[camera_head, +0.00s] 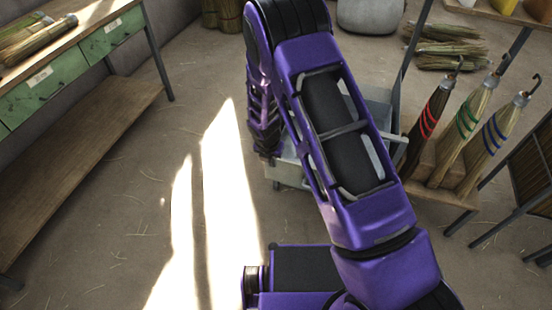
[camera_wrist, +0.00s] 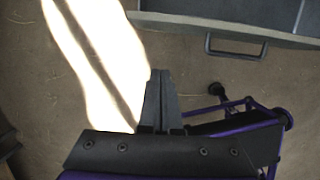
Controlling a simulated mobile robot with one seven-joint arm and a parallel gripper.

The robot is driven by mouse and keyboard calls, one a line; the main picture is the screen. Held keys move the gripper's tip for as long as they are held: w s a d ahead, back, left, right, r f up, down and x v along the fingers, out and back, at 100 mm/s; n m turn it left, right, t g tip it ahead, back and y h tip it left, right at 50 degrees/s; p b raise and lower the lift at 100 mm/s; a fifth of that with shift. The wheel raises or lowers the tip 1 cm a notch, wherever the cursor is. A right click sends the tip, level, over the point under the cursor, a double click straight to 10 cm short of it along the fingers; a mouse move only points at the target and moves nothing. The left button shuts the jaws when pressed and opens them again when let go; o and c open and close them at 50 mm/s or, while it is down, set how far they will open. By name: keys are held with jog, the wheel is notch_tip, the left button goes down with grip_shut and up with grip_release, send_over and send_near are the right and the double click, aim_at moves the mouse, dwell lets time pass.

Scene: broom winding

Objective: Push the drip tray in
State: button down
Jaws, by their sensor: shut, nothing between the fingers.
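The drip tray appears to be the grey metal piece with a straight front edge (camera_wrist: 190,25) at the top of the wrist view. A dark bar handle (camera_wrist: 236,50) sticks out from its front. In the head view, a grey metal unit (camera_head: 290,174) stands behind my arm, which hides much of it; how far the tray sticks out cannot be told. My gripper (camera_wrist: 159,74) is shut and empty in the wrist view. Its fingertips show just below the tray's front edge, left of the handle; contact cannot be told. In the head view the fingertips cannot be made out.
A workbench with green drawers (camera_head: 60,75) and a low wooden shelf (camera_head: 75,160) stands at the left. At the right, several brooms (camera_head: 468,130) stand on a wooden rack (camera_head: 440,190). Straw bundles (camera_head: 445,45) lie at the back. The sunlit floor (camera_head: 215,220) left of my arm is clear.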

aim_at(278, 162)
jog(key=shift+w+d+f+b, duration=0.3)
jog(key=shift+w+f, duration=0.65)
jog(key=shift+f, duration=0.25)
jog(key=shift+w+d+f+b, duration=0.2)
jog(key=shift+w+d+f, duration=0.1)
jog(key=shift+w+f, duration=0.8)
jog(key=shift+w+d+f+b, duration=0.3)
jog(key=shift+w+f, duration=0.5)
jog(key=shift+f, duration=0.5)
